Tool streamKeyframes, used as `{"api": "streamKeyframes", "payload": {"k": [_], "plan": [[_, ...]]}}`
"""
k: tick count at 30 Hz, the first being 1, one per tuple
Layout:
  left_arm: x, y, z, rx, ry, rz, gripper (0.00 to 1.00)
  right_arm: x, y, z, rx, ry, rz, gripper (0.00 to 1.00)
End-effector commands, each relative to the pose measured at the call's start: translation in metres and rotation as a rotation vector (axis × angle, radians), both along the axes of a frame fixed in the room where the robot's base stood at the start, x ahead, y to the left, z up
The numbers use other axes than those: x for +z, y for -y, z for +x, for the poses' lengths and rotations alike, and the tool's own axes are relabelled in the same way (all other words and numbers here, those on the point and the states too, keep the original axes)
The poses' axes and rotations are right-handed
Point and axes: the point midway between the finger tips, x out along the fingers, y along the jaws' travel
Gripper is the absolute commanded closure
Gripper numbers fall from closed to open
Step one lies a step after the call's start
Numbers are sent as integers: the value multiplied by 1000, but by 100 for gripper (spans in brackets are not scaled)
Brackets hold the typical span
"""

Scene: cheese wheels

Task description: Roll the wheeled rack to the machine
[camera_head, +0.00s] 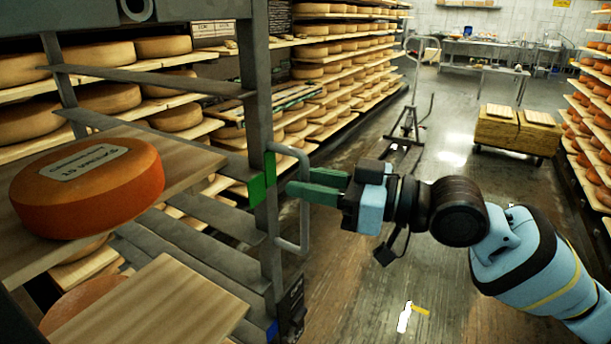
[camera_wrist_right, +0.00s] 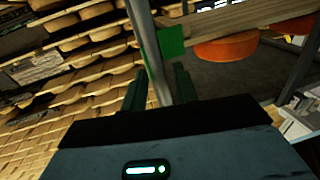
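The wheeled rack (camera_head: 262,120) fills the left of the head view, a grey metal frame with wooden boards. A large orange cheese wheel with a label (camera_head: 88,185) lies on one board. A grey handle (camera_head: 304,225) and a green patch (camera_head: 263,181) are on its near right post. My right gripper (camera_head: 298,187) is at the handle, its green fingers overlapping it. In the right wrist view the fingers (camera_wrist_right: 160,90) are apart, with a grey upright between them; contact cannot be told. My left gripper is not in view. I cannot identify the machine; the rack's wheels are hidden.
Cheese shelves (camera_head: 350,65) line the left wall and more shelves (camera_head: 590,120) the right. A wheeled cart with a wooden load (camera_head: 515,135) and a metal stand (camera_head: 405,125) are on the floor. Steel tables (camera_head: 485,65) stand at the back. The middle aisle (camera_head: 440,200) is mostly clear.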

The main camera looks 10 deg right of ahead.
Motion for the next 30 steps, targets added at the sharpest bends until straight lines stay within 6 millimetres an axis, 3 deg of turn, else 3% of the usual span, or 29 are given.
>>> {"api": "streamKeyframes", "payload": {"k": [13, 21, 30], "plan": [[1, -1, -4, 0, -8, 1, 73, -1, -10, 6, 0, 0, -1, 70], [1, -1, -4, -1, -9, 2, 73, -1, -10, 6, 0, 0, -1, 100], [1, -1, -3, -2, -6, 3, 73, -1, -10, 6, 0, 0, -1, 100]]}}
